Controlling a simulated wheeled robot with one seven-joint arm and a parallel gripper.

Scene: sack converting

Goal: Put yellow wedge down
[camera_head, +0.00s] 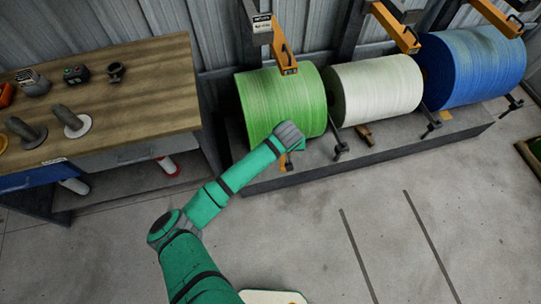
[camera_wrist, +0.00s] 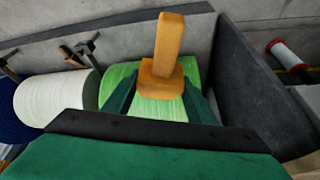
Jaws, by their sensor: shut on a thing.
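The yellow wedge (camera_wrist: 162,78), an orange-yellow block with an upright bar-like part, is between the two green fingers of my gripper (camera_wrist: 160,95) in the wrist view. The gripper is shut on it. In the head view my gripper (camera_head: 298,146) is at the front lower side of the green roll (camera_head: 262,98), and a small orange-yellow piece (camera_head: 287,164) shows just below it. The green roll also shows behind the wedge in the wrist view (camera_wrist: 192,70). I cannot tell whether the wedge touches the roll or the platform.
A white roll (camera_head: 378,90) and a blue roll (camera_head: 475,65) stand right of the green one on a low grey platform (camera_head: 400,153). Small wooden wedges (camera_head: 365,135) lie before them. A workbench (camera_head: 130,105) with tools is at left. The floor in front is clear.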

